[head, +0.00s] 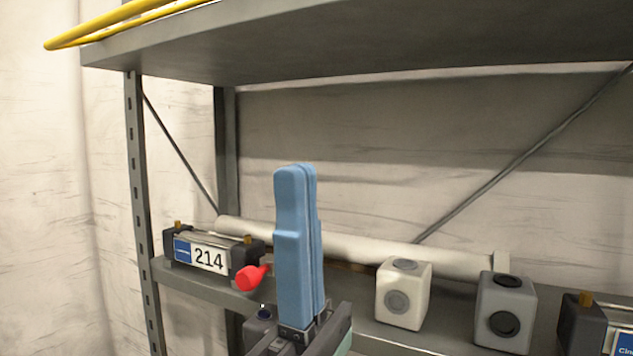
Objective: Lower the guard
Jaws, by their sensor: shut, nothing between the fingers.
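My gripper (304,172) stands upright in the middle of the head view. Its two long blue fingers are pressed together with nothing between them. They point up in front of the lower shelf and hide part of it. A red knob-like part (249,278) shows just left of the fingers, near a dark unit labelled 214 (208,257). I cannot tell whether the red part touches the fingers or what it is fixed to. No part can be clearly identified as the guard.
A grey lower shelf (380,338) holds a white pipe (350,248), a white block (404,294), a grey block (504,312) and a dark unit (590,325) at the right edge. An upper shelf (380,45) carries a yellow tube (105,24). Open space lies between the shelves.

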